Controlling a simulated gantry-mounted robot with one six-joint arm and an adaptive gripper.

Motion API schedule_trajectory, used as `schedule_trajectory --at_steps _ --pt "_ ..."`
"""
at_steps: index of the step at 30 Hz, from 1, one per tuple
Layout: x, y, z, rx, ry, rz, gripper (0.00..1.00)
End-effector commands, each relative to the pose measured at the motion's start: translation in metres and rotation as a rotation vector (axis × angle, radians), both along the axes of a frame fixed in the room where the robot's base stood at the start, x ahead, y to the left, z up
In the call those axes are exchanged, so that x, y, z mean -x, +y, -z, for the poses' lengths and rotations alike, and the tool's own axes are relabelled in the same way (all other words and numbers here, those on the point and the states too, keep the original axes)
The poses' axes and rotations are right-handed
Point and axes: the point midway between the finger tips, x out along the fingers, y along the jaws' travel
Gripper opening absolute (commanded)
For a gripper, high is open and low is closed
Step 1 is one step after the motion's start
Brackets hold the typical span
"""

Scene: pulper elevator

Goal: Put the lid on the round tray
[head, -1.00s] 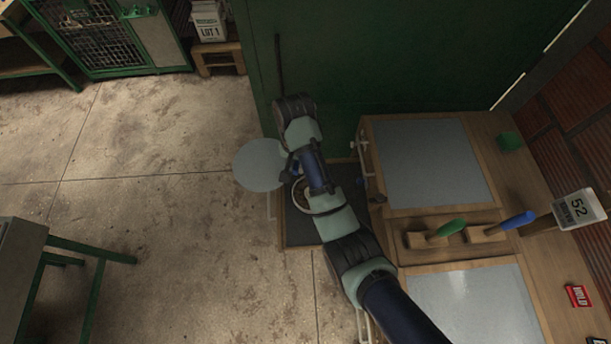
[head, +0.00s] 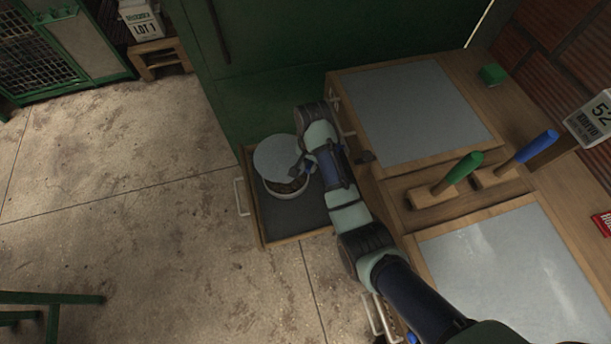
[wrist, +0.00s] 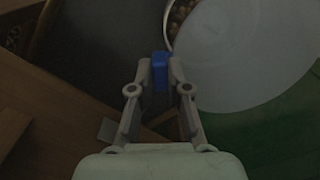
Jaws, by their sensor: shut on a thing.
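The lid (head: 274,154) is a pale flat disc. In the head view it overlaps the far part of the round tray (head: 287,196), whose pale near rim and brown contents show below it. In the wrist view the lid (wrist: 243,45) is at the upper right, with the tray's rim and round brown pieces (wrist: 180,14) visible past its left edge. My gripper (wrist: 160,72) is shut on a small blue block (wrist: 160,66) beside the lid's edge, seemingly the lid's grip. It also shows in the head view (head: 301,172). I cannot tell whether lid and tray touch.
The tray stands in an open drawer (head: 288,226) with a dark bottom and wooden rim. The wooden bench (head: 395,180) with grey panels is to the right, carrying green-handled (head: 458,174) and blue-handled (head: 527,152) tools. A green cabinet wall (head: 262,85) rises behind the drawer.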

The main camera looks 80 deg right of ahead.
Motion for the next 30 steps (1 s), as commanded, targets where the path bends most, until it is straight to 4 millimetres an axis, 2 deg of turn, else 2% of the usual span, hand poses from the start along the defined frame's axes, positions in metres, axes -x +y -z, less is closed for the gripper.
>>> schedule_trajectory --at_steps 1,3,6,14,21,30 --pt "0.0 0.001 0.023 -0.002 0.002 0.0 0.0" --pt "0.0 0.0 0.041 -0.002 0.002 0.0 0.0" --pt "0.0 0.0 0.057 0.0 0.0 -0.001 0.0" --pt "0.0 0.0 0.067 0.0 -0.001 -0.001 0.0" --pt "0.0 0.0 0.107 0.0 -0.001 -0.001 0.0" --pt "0.0 0.0 0.107 0.001 -0.001 -0.001 0.0"
